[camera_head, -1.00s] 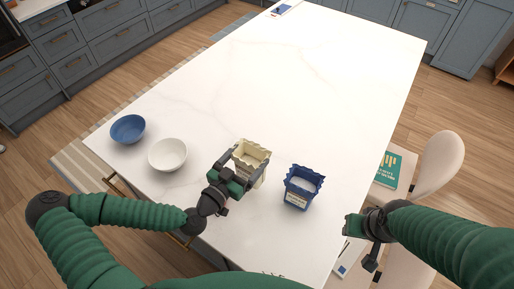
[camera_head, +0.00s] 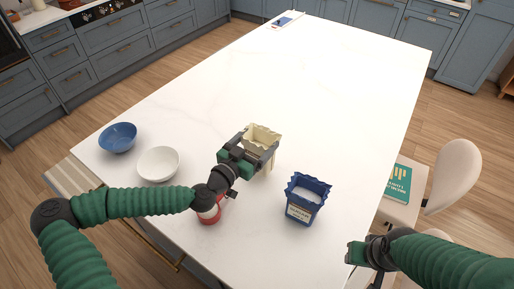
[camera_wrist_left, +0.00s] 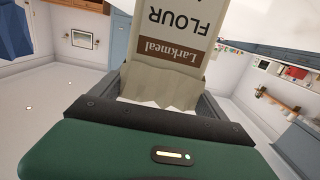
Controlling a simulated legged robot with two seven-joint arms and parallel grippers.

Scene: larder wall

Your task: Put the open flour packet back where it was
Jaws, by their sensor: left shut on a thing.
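The open flour packet (camera_head: 264,134) is cream with a jagged open top. My left gripper (camera_head: 250,158) is shut on it near the middle of the table. In the left wrist view the packet (camera_wrist_left: 178,50) shows a brown "Larkmeal" band and the word FLOUR, upside down in the picture. Its lower part is mostly hidden by the gripper in the head view, so I cannot tell if it touches the table. My right gripper (camera_head: 362,254) is at the table's right edge, away from the packet; its jaws are not clear.
An open blue packet (camera_head: 306,200) with white contents stands right of the flour. A blue bowl (camera_head: 118,138) and a white bowl (camera_head: 158,164) are at left. A red-and-white thing (camera_head: 209,214) is partly hidden under my left wrist.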

